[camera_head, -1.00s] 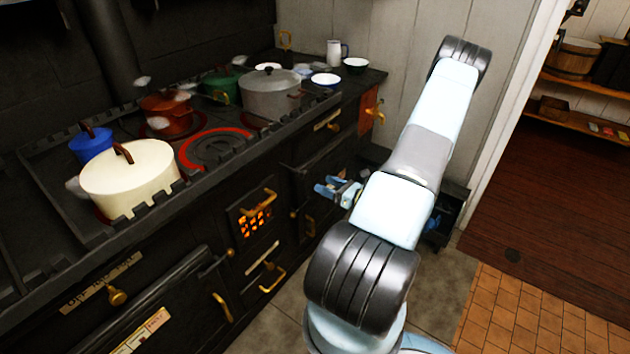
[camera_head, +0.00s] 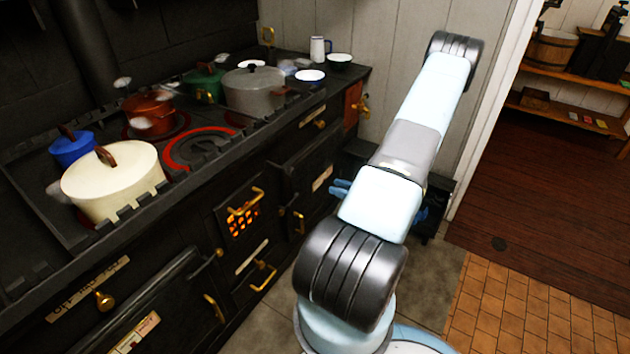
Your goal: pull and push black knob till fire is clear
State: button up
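I cannot make out a black knob for certain; the knobs I see on the stove front are brass, such as the one at lower left (camera_head: 105,300). The fire (camera_head: 243,217) glows orange through a small grate in the black stove (camera_head: 185,262), behind a brass handle (camera_head: 246,202). My gripper (camera_head: 341,188) is at the right end of the stove front. Only a bit of its blue fingers shows past my arm, so its opening and anything between the fingers are hidden.
Pots stand on the stove top: cream (camera_head: 115,185), blue (camera_head: 72,150), red-brown (camera_head: 150,112), green (camera_head: 204,84) and grey (camera_head: 254,90). A burner ring (camera_head: 190,148) glows red. A dark box (camera_head: 436,210) stands behind my arm. The tiled floor (camera_head: 530,315) at right is clear.

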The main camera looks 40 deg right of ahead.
aim_at(295, 172)
jog(key=shift+w+a, duration=0.1)
jog(key=shift+w, duration=0.1)
jog(key=shift+c, duration=0.6)
jog(key=x, duration=1.3)
jog(key=shift+w+a, duration=0.15)
jog(key=shift+w, duration=0.05)
grip_shut()
